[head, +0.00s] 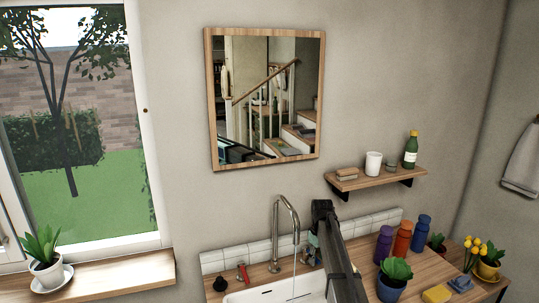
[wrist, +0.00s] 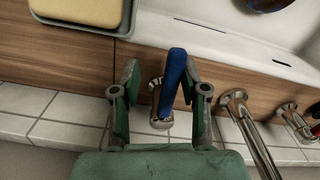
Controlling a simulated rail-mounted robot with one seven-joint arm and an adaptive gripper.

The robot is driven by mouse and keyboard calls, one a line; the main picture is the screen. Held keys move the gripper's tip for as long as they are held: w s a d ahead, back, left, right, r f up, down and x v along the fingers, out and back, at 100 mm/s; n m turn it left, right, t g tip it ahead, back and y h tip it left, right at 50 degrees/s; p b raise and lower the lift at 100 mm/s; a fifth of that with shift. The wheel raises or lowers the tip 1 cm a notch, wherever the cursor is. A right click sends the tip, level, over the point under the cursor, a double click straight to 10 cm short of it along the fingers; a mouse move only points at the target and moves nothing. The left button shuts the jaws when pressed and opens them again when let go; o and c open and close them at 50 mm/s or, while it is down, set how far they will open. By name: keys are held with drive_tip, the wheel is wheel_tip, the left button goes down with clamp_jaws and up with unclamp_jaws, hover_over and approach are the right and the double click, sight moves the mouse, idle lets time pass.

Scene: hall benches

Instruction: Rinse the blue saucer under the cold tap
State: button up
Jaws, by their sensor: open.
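The blue-levered tap handle (wrist: 174,80) rises from a chrome base in the wrist view. My gripper (wrist: 161,70) is open around the blue lever, one finger on each side. The right finger is very close to the lever; I cannot tell if it touches. The curved chrome spout (head: 287,208) stands over the white sink (head: 272,293), with a thin pale stream below its mouth. The red tap handle (head: 243,272) is left of the spout in the head view.
Bottles (head: 402,240) and potted plants (head: 394,273) crowd the counter at right. A small wall shelf (head: 372,180) hangs above. A plant on a white saucer stands on the windowsill (head: 110,278).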

drive_tip(key=shift+w+d+n, duration=0.15)
drive_tip(key=shift+d+n, duration=0.05)
drive_tip(key=shift+n, duration=0.1)
drive_tip(key=shift+w+d+n+p, duration=0.15)
drive_tip(key=shift+w+d+n, duration=0.15)
drive_tip(key=shift+n, duration=0.5)
drive_tip(key=shift+w+d+n+p, duration=0.15)
drive_tip(key=shift+w+d+n, duration=0.15)
drive_tip(key=shift+n, duration=0.5)
drive_tip(key=shift+w, duration=0.1)
drive_tip(key=shift+w+d+n, duration=0.25)
drive_tip(key=shift+w+n, duration=0.15)
drive_tip(key=shift+n, duration=0.4)
drive_tip(key=shift+w+d+n, duration=0.2)
drive_tip(key=shift+w+n, duration=0.2)
drive_tip(key=shift+n, duration=0.4)
drive_tip(key=shift+s+a+m+p, duration=0.25)
drive_tip(key=shift+s+m, duration=0.15)
drive_tip(key=shift+m, duration=0.3)
drive_tip(key=shift+s+a+m+p, duration=0.1)
drive_tip(key=shift+s+m+p, duration=0.1)
drive_tip(key=shift+s+m, duration=0.35)
drive_tip(key=shift+w+m, duration=0.15)
drive_tip(key=shift+m, duration=0.1)
